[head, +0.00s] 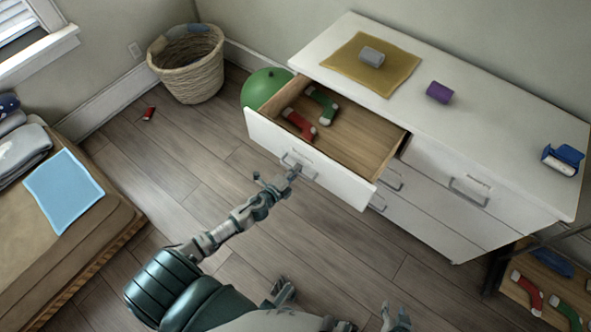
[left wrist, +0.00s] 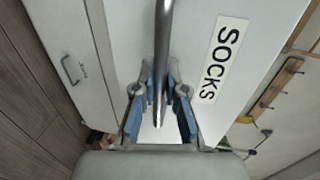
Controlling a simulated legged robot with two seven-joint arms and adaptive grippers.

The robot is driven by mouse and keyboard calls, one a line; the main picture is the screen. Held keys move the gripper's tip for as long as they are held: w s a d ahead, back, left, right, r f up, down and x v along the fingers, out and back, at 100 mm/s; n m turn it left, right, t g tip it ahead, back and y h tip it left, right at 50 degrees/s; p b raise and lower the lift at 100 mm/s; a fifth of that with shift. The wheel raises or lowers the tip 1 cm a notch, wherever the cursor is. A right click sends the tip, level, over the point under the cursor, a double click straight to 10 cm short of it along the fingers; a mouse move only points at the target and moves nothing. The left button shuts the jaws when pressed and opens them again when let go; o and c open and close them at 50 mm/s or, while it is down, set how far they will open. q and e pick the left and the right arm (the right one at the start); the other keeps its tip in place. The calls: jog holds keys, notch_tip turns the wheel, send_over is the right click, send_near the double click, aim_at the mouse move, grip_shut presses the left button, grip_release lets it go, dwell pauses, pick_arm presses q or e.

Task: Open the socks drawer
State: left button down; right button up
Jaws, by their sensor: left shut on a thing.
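The socks drawer (head: 320,172) is the upper left drawer of the white dresser and stands well out. Inside it lie a green sock (head: 322,105) and a red sock (head: 300,125). In the left wrist view a SOCKS label (left wrist: 222,60) is on its front, beside the metal handle (left wrist: 163,45). My left gripper (head: 293,173) is at this handle; the bar runs between its blue-padded fingers (left wrist: 159,112) and they are shut on it. My right gripper (head: 396,318) shows only partly at the bottom edge of the head view.
The white dresser top (head: 460,110) carries a yellow cloth (head: 345,66), a grey roll (head: 372,57), a purple roll (head: 440,92) and a blue item (head: 563,159). A green ball (head: 266,88) and wicker basket (head: 187,70) stand behind.

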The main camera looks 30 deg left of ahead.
pick_arm(q)
jog(key=shift+s+d+f, duration=0.15)
jog(key=shift+d+f, duration=0.1)
jog(key=shift+d, duration=0.1)
jog(key=c, duration=1.2)
grip_release()
jog(key=shift+r, duration=0.1)
pick_arm(e)
jog(key=shift+d, duration=0.2)
jog(key=shift+d+f, duration=0.1)
pick_arm(q)
jog(key=v, duration=1.1)
jog(key=shift+s, duration=0.35)
jog(key=shift+a, duration=0.2)
pick_arm(e)
jog(key=shift+a, duration=0.2)
